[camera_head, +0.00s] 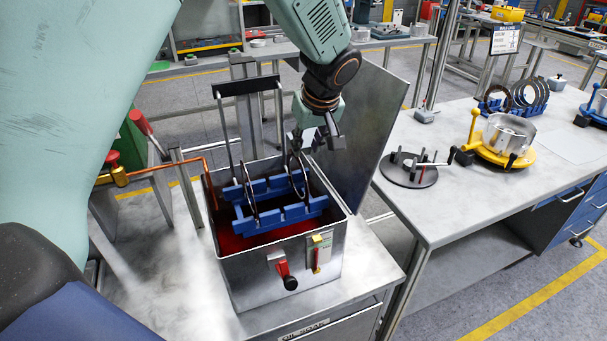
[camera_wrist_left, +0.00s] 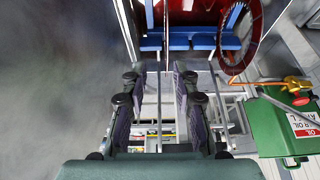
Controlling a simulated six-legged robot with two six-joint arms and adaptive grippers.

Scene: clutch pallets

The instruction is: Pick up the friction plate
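Two thin ring-shaped friction plates stand upright in a blue rack (camera_head: 290,217) inside an open metal oil tank (camera_head: 245,285). One plate (camera_head: 250,192) is at the rack's left side; the other (camera_head: 305,180) is at its right, under my left gripper. My left gripper (camera_head: 296,150) points down over the tank. In the left wrist view its fingers (camera_wrist_left: 160,105) are apart, with a thin edge-on line between them, apparently a plate edge. Another plate (camera_wrist_left: 240,35) shows as a dark red ring at upper right, beside the blue rack (camera_wrist_left: 190,42). My right gripper is not in view.
The rack's tall handle (camera_head: 247,86) rises behind the tank, and a raised metal lid (camera_head: 372,110) stands close to its right. An orange pipe (camera_head: 160,167) reaches the tank's left rim. The right bench (camera_head: 465,205) holds a dark pegged disc (camera_head: 408,170) and a yellow fixture (camera_head: 500,150).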

